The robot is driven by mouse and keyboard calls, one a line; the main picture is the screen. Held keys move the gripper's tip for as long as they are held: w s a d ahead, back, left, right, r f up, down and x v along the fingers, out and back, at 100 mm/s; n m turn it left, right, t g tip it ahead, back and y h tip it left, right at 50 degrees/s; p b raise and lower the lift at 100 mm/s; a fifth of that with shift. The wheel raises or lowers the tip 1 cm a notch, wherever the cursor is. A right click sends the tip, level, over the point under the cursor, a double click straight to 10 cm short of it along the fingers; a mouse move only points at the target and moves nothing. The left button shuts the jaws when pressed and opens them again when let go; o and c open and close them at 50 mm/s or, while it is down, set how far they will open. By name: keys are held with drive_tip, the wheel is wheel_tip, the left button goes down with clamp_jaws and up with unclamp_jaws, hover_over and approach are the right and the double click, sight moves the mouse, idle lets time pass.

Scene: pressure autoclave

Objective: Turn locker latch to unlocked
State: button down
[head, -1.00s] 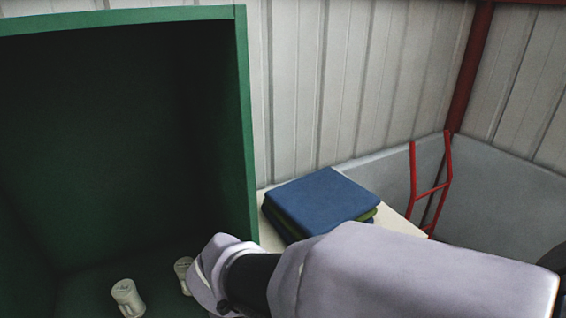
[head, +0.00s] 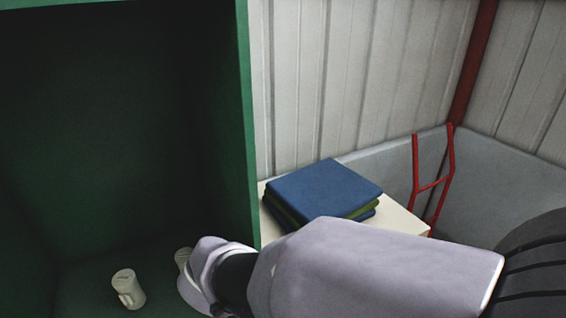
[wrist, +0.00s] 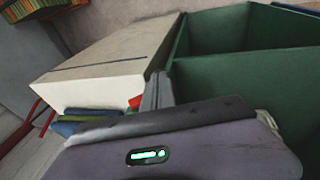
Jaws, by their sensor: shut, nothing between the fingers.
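The green locker-like cabinet (head: 246,120) stands open at the left of the head view, its dark inside facing me. Its green walls also show at the upper right of the wrist view (wrist: 212,38). My gripper is hidden in the head view, where only my pale arm shows across the bottom. In the wrist view my gripper (wrist: 157,92) is shut and empty, its grey fingers pointing at the cabinet's near edge. A small red piece (wrist: 135,102) shows just left of the fingers; I cannot tell what it is. I cannot make out the latch in either view.
Folded blue and green cloths (head: 322,188) lie on a pale surface (head: 400,221) right of the cabinet. A red frame (head: 433,185) stands behind, near the corrugated wall.

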drive_tip(key=shift+f, duration=0.2)
drive_tip(key=f+t+h+b, duration=0.1)
drive_tip(key=h+b, duration=0.1)
drive_tip(key=f+t+h+b, duration=0.1)
drive_tip(key=t+h+b, duration=0.1)
drive_tip(key=d+f+t+h+b, duration=0.1)
drive_tip(key=h+b, duration=0.1)
drive_tip(key=shift+w+f+n+t+h, duration=0.25)
drive_tip(key=shift+w+n+t+h, duration=0.1)
drive_tip(key=shift+n+t+h, duration=0.05)
drive_tip(key=shift+d+f, duration=0.1)
drive_tip(key=shift+f, duration=0.05)
idle(0.5)
